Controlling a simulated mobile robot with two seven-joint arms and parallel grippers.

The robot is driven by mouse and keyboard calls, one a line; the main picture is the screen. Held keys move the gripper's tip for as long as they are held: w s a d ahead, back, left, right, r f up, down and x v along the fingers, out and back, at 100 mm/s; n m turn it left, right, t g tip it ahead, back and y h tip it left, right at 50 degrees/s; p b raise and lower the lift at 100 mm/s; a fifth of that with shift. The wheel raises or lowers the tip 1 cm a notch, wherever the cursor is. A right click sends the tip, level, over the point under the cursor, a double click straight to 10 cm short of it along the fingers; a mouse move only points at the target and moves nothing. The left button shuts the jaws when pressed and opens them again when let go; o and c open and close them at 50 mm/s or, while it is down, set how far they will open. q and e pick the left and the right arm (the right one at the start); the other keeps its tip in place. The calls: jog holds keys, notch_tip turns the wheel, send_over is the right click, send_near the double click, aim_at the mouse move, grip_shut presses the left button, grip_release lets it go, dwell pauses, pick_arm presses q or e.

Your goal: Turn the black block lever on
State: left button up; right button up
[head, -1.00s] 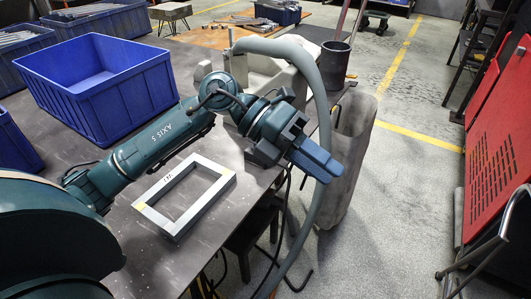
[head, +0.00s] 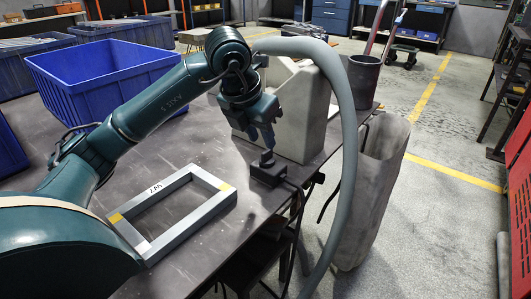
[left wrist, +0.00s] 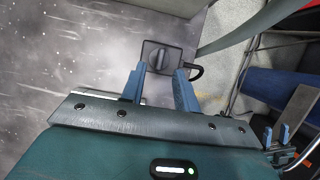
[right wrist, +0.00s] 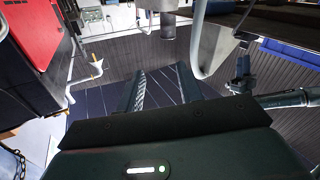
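The black block (head: 268,174) sits near the table's right edge, with a small dark lever (head: 266,157) on top. In the left wrist view the block (left wrist: 180,55) shows its lever (left wrist: 157,58) as a raised bar, with a black cable leaving its right side. My left gripper (head: 262,148) points down just above the lever. Its blue fingers (left wrist: 160,70) are open, one towards each side of the lever; I cannot tell if they touch it. My right gripper (right wrist: 160,72) is open and empty, away from the block.
A grey rectangular frame (head: 204,178) lies on the table left of the block. A pale housing (head: 302,110) with a thick grey hose (head: 346,150) stands right behind the block. Blue bins (head: 75,95) stand at the left. A tall grey bin (head: 365,190) is beyond the edge.

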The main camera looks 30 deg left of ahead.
aim_at(266, 150)
pick_arm(q)
jog(key=shift+b+x, duration=0.4)
jog(key=shift+x, duration=1.9)
grip_shut()
